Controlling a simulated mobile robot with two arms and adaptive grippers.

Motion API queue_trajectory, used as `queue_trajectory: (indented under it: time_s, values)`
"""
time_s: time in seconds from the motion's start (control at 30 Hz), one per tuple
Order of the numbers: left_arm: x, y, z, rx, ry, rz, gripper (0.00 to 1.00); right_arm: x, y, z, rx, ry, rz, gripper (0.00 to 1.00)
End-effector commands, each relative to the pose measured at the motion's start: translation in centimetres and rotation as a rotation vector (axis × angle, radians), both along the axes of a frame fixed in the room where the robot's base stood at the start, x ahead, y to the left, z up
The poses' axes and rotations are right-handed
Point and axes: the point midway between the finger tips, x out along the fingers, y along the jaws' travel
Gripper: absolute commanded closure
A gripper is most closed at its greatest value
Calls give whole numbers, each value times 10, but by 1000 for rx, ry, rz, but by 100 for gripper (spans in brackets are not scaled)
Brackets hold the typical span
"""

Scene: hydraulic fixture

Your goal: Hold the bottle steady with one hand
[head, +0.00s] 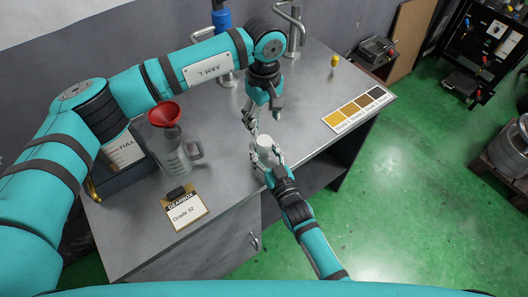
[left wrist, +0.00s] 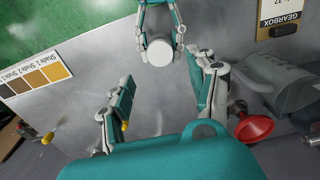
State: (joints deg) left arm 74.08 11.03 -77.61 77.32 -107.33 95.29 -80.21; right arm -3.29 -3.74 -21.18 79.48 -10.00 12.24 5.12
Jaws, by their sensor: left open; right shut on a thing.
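The bottle (head: 266,146) is a small white cylinder at the front edge of the steel bench in the head view. In the left wrist view its round white top (left wrist: 160,51) faces the camera. My right gripper (head: 266,157) is shut on the bottle, with a finger on each side; it also shows in the left wrist view (left wrist: 161,30). The fingers hide part of the bottle. My left gripper (head: 262,117) is open and empty, pointing down above and just behind the bottle. Its two spread fingers also show in the left wrist view (left wrist: 160,95).
A clear jug (head: 174,157) with a red funnel (head: 164,114) stands to the left. A Gearbox Grade 32 card (head: 184,208) lies before it. A shade chart (head: 358,108) and a yellow-topped item (head: 334,63) are to the right. Taps stand at the back.

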Motion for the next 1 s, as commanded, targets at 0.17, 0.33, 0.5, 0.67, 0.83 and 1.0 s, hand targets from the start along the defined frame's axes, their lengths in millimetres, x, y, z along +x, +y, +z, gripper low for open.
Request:
queue_trajectory:
  time_s: [0.17, 0.33, 0.5, 0.67, 0.83, 1.0]
  values:
    - [0, 0, 0, 0, 0, 0, 41, 0, 0, 0, 0, 0, 0, 97]
    - [0, 0, 0, 0, 0, 0, 41, 0, 0, 0, 0, 0, 0, 100]
    - [0, 0, 0, 0, 0, 0, 41, 0, 0, 0, 0, 0, 0, 100]
    - [0, 0, 0, 0, 0, 0, 41, 0, 0, 0, 0, 0, 0, 100]
    - [-1, -3, 0, -13, 4, -2, 41, 0, 0, 0, 0, 0, 0, 100]
    - [-11, -36, 3, -170, 51, -19, 41, 0, 0, 0, 0, 0, 0, 100]
